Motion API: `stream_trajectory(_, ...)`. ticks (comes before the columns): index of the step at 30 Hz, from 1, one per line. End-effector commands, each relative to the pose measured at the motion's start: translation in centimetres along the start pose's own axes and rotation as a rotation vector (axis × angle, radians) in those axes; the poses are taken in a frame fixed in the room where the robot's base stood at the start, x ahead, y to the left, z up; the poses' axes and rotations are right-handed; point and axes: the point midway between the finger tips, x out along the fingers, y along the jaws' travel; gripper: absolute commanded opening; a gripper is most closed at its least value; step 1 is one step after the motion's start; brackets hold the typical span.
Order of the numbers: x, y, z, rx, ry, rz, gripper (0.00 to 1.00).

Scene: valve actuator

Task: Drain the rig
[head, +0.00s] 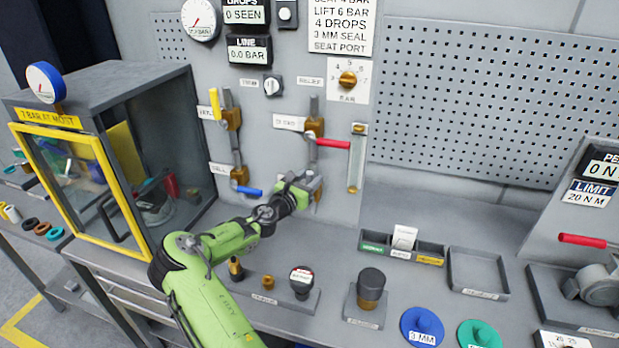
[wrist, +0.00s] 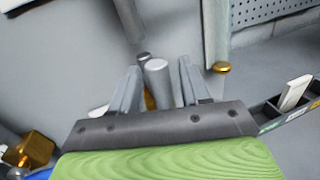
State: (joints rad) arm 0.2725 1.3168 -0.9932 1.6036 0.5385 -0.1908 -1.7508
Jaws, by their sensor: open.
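The rig is a grey panel with valves on pipes. A yellow handle (head: 214,103) stands upright at upper left, and a blue handle (head: 249,191) points right below it. A red handle (head: 333,144) points right on the right-hand pipe. My gripper (head: 308,184) is at the lower end of that pipe, below the red handle. In the wrist view my gripper (wrist: 158,70) is open, with a grey rounded handle (wrist: 157,80) between its fingers. Brass shows partly behind that handle. I cannot tell whether the fingers touch it. The line display (head: 249,50) reads 0.0 bar.
A sight tube (head: 356,160) stands close right of my gripper. A cabinet with a yellow-framed door (head: 85,190) is at left. A parts tray (head: 402,246), an empty tray (head: 478,273), a dark plug on a stand (head: 370,285) and blue disc (head: 422,326) occupy the bench.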

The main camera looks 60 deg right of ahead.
Motion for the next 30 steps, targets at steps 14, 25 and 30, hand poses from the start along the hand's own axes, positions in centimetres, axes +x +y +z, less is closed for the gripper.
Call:
stream_trajectory(14,0.56,0.0,-0.04,0.0,0.001,0.0,0.22)
stream_trajectory(25,0.54,-0.01,-0.05,0.001,0.001,-0.001,0.0)
stream_trajectory(30,0.58,-0.17,-0.04,0.015,0.005,-0.001,0.0)
